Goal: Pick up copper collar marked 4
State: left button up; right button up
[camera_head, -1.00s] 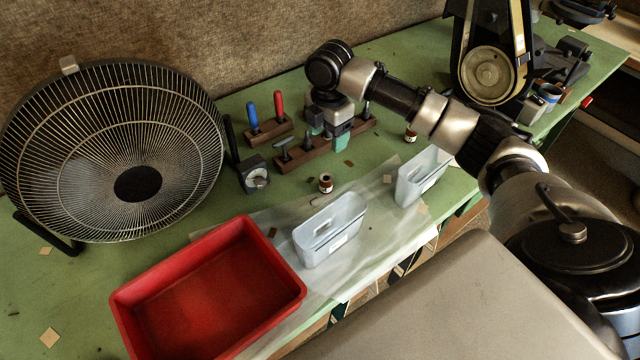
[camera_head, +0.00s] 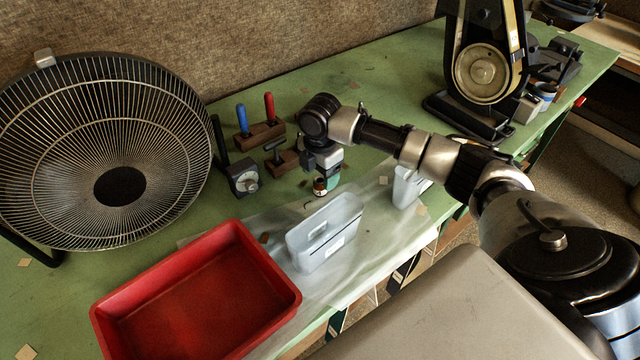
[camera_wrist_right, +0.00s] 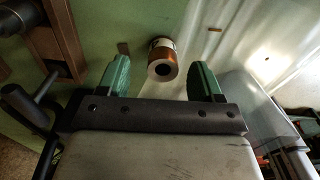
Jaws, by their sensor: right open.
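The copper collar (camera_head: 320,187) stands on the green bench, just behind the near clear bin. In the right wrist view the collar (camera_wrist_right: 162,60) is a short copper cylinder with a pale label band and a dark bore; I cannot read its number. My right gripper (camera_head: 326,180) is right over it in the head view, covering part of it. In the wrist view the two green fingers of my right gripper (camera_wrist_right: 160,78) are apart, one on each side of the collar, and do not touch it. My left gripper is not in view.
A clear bin (camera_head: 326,240) stands close in front, with another clear bin (camera_head: 405,188) to its right. A red tray (camera_head: 195,300) is at front left. Tool racks (camera_head: 262,137), a small dial box (camera_head: 243,178) and a large fan (camera_head: 105,160) stand left and behind.

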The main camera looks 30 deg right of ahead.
aim_at(320, 179)
jog(key=f, duration=0.4)
jog(key=shift+s+a+p, duration=0.15)
jog(key=shift+s+p, duration=0.05)
jog(key=shift+p, duration=0.1)
jog(key=c, duration=1.1)
